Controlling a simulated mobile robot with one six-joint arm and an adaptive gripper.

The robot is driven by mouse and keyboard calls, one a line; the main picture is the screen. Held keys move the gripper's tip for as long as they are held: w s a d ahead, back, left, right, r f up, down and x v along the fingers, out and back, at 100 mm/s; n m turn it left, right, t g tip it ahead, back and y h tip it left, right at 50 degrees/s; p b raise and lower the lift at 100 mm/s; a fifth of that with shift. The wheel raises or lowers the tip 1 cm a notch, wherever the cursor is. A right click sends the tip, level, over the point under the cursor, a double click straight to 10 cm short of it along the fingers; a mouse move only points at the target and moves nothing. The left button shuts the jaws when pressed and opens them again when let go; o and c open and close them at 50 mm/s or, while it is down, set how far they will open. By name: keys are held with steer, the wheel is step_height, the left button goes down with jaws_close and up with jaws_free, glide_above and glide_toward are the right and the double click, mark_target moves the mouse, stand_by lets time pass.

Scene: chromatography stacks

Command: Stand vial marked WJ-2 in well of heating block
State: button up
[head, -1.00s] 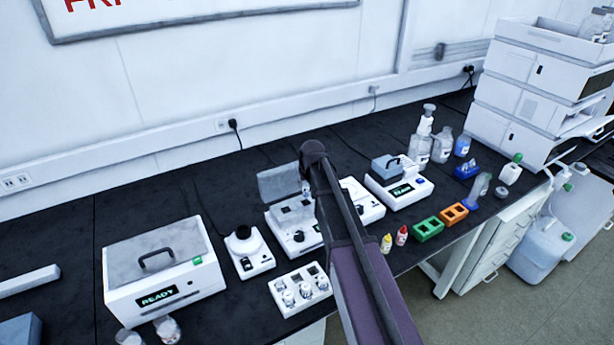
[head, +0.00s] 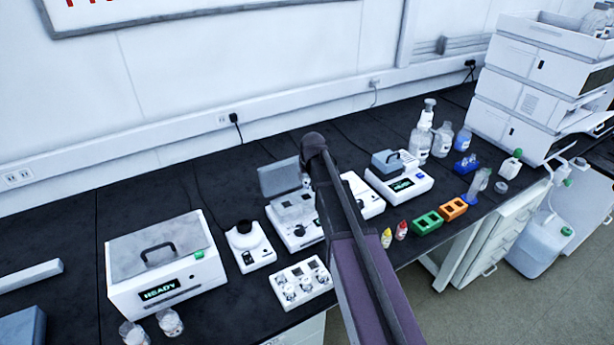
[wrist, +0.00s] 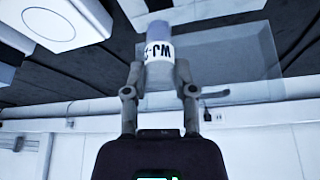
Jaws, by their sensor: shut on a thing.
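In the wrist view my gripper (wrist: 160,70) is shut on a small vial (wrist: 158,45) with a white label. The label reads WJ and a dash, upside down in this view; its last character is partly hidden. In the head view my dark arm hides most of the gripper. A white device with a knob and a raised clear lid (head: 279,179) stands beside the arm. Another white device with a green display and grey handled top (head: 398,185) stands to its right. I cannot tell for certain which is the heating block. No well shows clearly.
A white holder with several vials (head: 302,284) stands at the bench front. The READY box (head: 160,265), a round-topped device (head: 250,246), dropper bottles (head: 401,231) and green and orange racks (head: 428,221) crowd nearby. The raised lid's clear panel (wrist: 225,62) is close behind the vial.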

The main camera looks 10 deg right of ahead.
mark_target(307, 188)
steer(key=shift+f+b, duration=1.4)
steer(key=shift+f, duration=0.2)
steer(key=shift+f+b, duration=2.15)
stand_by(0.3)
steer(key=o, duration=1)
steer(key=o, duration=0.4)
steer(key=shift+r, duration=0.15)
steer(key=shift+r+p, duration=3.4)
steer(key=shift+p, duration=0.15)
